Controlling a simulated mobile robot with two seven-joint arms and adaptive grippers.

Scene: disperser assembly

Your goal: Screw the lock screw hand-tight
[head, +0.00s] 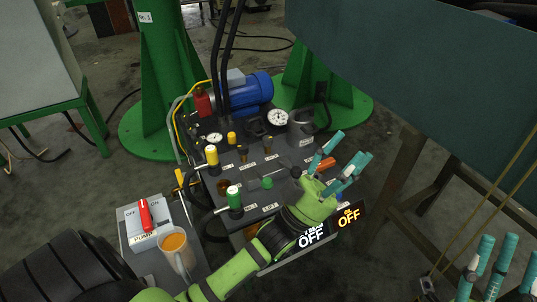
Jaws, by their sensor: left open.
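The dark hydraulic panel (247,169) carries several valves and knobs, and I cannot tell which small part is the lock screw. A green knob (267,183) with a grey stem sits near the panel's middle. My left gripper (343,158) is over the panel's right side, with teal fingers spread, open and empty. An orange part (326,163) shows close to its fingers; I cannot see contact. The hand and forearm hide part of the panel's front right. My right gripper (497,264) is at the bottom right corner, partly cut off, fingers spread, apart from the panel.
A yellow-topped valve (211,156) and a green-topped valve (234,197) stand on the panel's left. A blue motor (248,90) is behind. A large dark board (430,60) fills the upper right.

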